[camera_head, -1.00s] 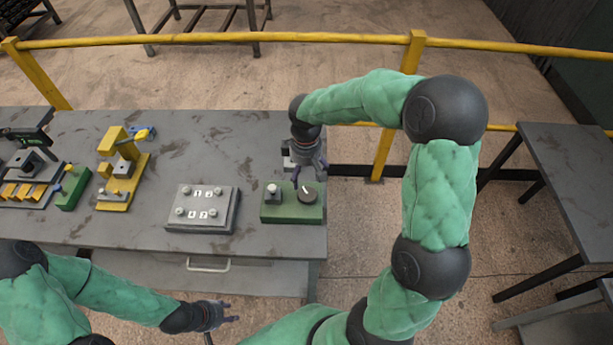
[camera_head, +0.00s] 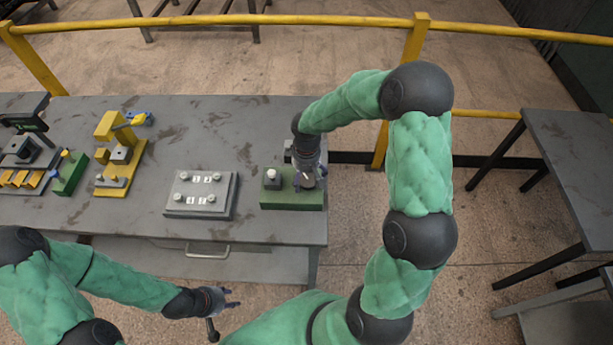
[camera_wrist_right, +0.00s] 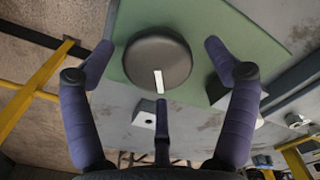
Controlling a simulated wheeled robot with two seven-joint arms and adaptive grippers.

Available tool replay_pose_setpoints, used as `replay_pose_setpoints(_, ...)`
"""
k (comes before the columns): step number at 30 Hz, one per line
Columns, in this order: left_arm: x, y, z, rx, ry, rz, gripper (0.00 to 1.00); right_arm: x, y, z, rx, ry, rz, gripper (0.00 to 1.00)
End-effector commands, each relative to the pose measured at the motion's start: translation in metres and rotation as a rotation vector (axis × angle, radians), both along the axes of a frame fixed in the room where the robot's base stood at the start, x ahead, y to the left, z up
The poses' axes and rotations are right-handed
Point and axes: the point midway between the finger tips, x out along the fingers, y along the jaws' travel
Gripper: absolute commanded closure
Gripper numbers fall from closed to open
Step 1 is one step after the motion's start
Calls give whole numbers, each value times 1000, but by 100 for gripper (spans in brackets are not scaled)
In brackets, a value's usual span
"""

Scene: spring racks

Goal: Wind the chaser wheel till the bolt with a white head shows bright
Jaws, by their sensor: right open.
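The chaser wheel, a dark round knob (camera_wrist_right: 160,62) with a white pointer line, sits on a green box (camera_head: 292,199) at the table's right end. My right gripper (camera_head: 308,183) is over the knob and mostly hides it in the head view. In the right wrist view its fingers (camera_wrist_right: 158,70) are spread around the knob, with gaps on both sides. A grey panel (camera_head: 200,212) to the left carries several round-headed bolts (camera_head: 184,176) beside white number labels. I cannot tell which bolt is bright. My left gripper (camera_head: 232,298) is empty, fingers apart, before the table's front edge.
A small block with a pale top (camera_head: 271,177) stands on the green box left of the knob. A yellow fixture (camera_head: 113,150) and other racks stand farther left on the grey table (camera_head: 265,130). A yellow rail (camera_head: 300,23) runs behind.

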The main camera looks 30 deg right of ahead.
Motion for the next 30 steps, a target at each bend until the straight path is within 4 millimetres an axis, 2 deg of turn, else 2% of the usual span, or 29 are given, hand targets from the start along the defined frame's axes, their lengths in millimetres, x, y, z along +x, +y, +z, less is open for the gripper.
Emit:
replay_pose_setpoints(6,0,0,0,0,0,0,60,0,0,0,0,0,0,13)
replay_pose_setpoints(7,0,0,0,0,0,0,60,0,0,0,0,0,0,16)
replay_pose_setpoints(12,0,0,0,0,0,0,60,0,0,0,0,0,0,64)
replay_pose_setpoints(13,0,0,0,0,0,0,60,0,0,0,0,-1,0,67)
replay_pose_setpoints(30,0,0,-5,0,0,0,60,2,2,-2,3,-5,-58,68)
